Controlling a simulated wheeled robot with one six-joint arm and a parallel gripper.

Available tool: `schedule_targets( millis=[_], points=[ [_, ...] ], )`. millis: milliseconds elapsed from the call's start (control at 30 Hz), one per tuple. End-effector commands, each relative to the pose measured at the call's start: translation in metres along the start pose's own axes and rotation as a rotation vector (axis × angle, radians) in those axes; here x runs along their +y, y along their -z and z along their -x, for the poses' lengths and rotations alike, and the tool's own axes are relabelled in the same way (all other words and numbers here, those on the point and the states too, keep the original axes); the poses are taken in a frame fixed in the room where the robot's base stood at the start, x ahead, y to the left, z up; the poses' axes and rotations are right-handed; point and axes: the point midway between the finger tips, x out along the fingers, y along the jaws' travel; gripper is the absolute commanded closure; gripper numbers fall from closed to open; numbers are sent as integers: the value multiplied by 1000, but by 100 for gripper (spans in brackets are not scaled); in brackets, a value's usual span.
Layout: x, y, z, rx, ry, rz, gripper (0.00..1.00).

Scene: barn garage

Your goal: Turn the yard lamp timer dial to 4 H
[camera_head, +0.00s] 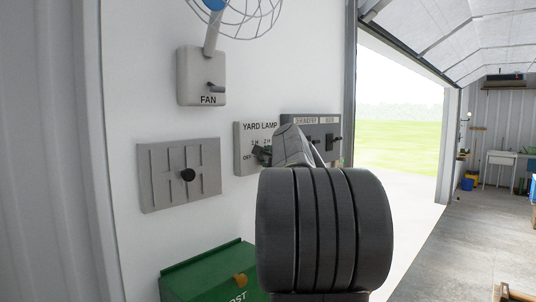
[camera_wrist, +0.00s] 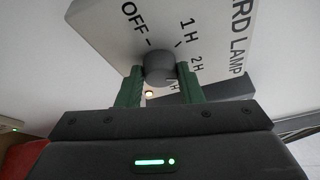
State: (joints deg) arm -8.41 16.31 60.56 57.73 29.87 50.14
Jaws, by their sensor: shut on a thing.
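The yard lamp timer is a pale wall panel (camera_head: 243,158) lettered YARD LAMP; its face (camera_wrist: 110,20) fills the top of the wrist view. OFF, 1 H and 2 H are readable there, and another mark is partly hidden beside the right finger. The grey round dial (camera_wrist: 160,64) sits between the green fingers of my gripper (camera_wrist: 159,84), which is shut on it. I cannot make out which mark the dial points to. In the head view my gripper (camera_head: 263,155) is at the panel, and my arm hides the panel's lower right.
A FAN switch box (camera_head: 201,88) is above left, and a grey plate with a black-knobbed lever (camera_head: 155,185) is left. A green box (camera_head: 205,270) is below.

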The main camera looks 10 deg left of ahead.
Motion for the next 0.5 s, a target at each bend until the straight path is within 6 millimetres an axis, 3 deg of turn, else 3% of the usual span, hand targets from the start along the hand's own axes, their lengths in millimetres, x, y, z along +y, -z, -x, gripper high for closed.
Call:
schedule_targets(
  millis=[500],
  points=[
    [-6,1,-1,24,-185,-437,90]
  ],
)
